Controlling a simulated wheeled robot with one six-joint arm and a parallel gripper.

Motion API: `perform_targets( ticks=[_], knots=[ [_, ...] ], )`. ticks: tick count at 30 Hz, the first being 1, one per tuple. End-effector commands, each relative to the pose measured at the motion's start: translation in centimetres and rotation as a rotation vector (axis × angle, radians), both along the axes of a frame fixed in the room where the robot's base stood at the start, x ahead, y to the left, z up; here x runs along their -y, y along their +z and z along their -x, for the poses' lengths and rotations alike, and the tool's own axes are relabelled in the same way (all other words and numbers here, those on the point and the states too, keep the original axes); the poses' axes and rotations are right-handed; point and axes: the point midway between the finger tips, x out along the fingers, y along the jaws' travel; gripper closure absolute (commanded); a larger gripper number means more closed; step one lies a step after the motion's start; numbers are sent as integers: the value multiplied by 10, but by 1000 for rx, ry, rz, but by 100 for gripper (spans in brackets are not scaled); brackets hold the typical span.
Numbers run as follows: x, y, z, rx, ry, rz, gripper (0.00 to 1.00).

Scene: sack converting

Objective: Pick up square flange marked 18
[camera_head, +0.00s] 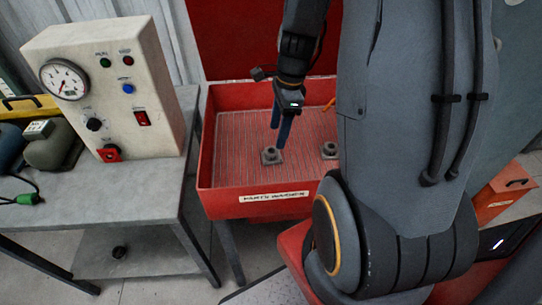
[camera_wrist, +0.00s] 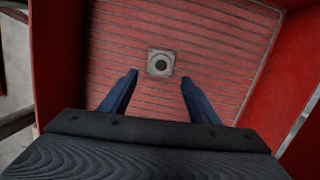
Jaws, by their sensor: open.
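A grey square flange (camera_head: 271,156) with a round raised hub lies flat on the ribbed floor of the red parts washer tray (camera_head: 253,199). The wrist view shows one flange (camera_wrist: 161,62) from above, beyond the fingertips and roughly centred between them. A second similar flange (camera_head: 329,150) lies to the right in the head view, partly next to my arm. No number is readable on either flange. My gripper (camera_head: 280,140) has two blue fingers pointing down, just above the left flange. In the wrist view the fingers (camera_wrist: 157,84) are apart with nothing between them.
The tray's red walls surround the flanges, and a red lid or back panel (camera_head: 255,40) rises behind. A grey bench (camera_head: 140,200) with a gauge control box (camera_head: 110,90) stands left. The tray floor around the left flange is clear.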

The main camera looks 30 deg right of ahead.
Motion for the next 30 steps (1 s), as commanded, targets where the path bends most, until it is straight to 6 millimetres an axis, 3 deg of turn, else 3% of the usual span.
perform_targets(
  ticks=[19, 29, 30],
  knots=[
    [-15, -65, -5, -3, 3, 1, 44],
    [-16, -71, -6, 0, 4, 2, 44],
    [-16, -71, -6, 0, 4, 2, 49]
  ],
)
